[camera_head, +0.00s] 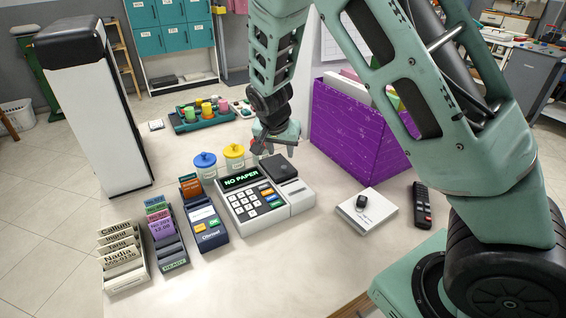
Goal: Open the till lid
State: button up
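The till (258,204) is a light grey machine on the counter, with a keypad and a display reading "NO PAPER". At its back right is a dark lid (279,168), which looks closed, lying flat on the till's right part. My gripper (268,149) hangs from my green arm just behind and above the lid. It seems apart from the lid, but the exact gap is hard to judge. The fingers are small and dark here, so their opening does not show clearly. I see nothing held in them.
Blue-lidded (205,164) and yellow-lidded (234,156) jars stand behind the till. A purple box (358,135), white pad (367,211) and black remote (422,205) are on the right. The front counter is clear.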

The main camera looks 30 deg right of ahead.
aim_at(284, 167)
jog(key=x, duration=0.7)
jog(key=shift+w+d+f+p, duration=0.1)
jog(key=shift+f+p, duration=0.2)
jog(key=shift+p, duration=0.1)
grip_shut()
